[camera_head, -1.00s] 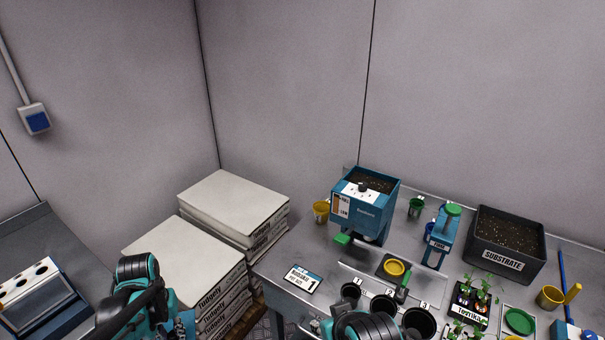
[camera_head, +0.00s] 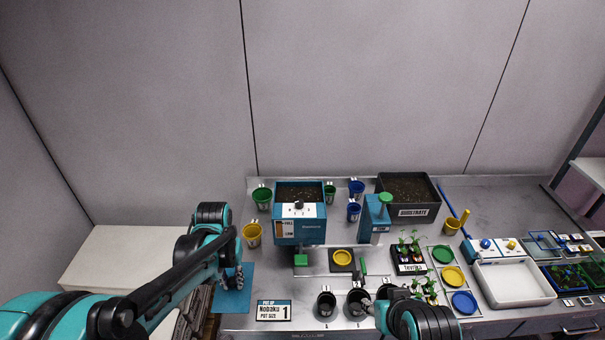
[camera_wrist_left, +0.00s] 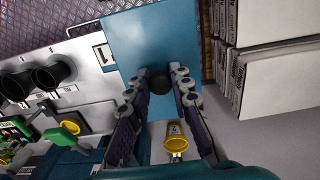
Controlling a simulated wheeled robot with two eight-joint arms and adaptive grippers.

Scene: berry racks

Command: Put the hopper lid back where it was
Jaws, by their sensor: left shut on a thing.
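The hopper (camera_head: 300,232) is a blue box on the bench with its top open and dark soil showing inside. The hopper lid (camera_head: 232,302) is a flat blue plate; in the left wrist view it is a large blue panel (camera_wrist_left: 140,40) with a round black knob. My left gripper (camera_head: 236,276) is shut on that knob, its fingers on either side of it in the left wrist view (camera_wrist_left: 159,84). The lid hangs at the bench's left end, left of and nearer than the hopper. My right gripper (camera_head: 376,308) is low by the black pots; its fingers are mostly hidden.
A yellow cup (camera_head: 252,235) and a green cup (camera_head: 262,198) stand just left of the hopper. A blue dispenser (camera_head: 374,220) and the substrate bin (camera_head: 436,203) stand to its right. Stacked white bags (camera_head: 115,260) lie left of the bench. A pot-size sign (camera_head: 274,311) is at the front.

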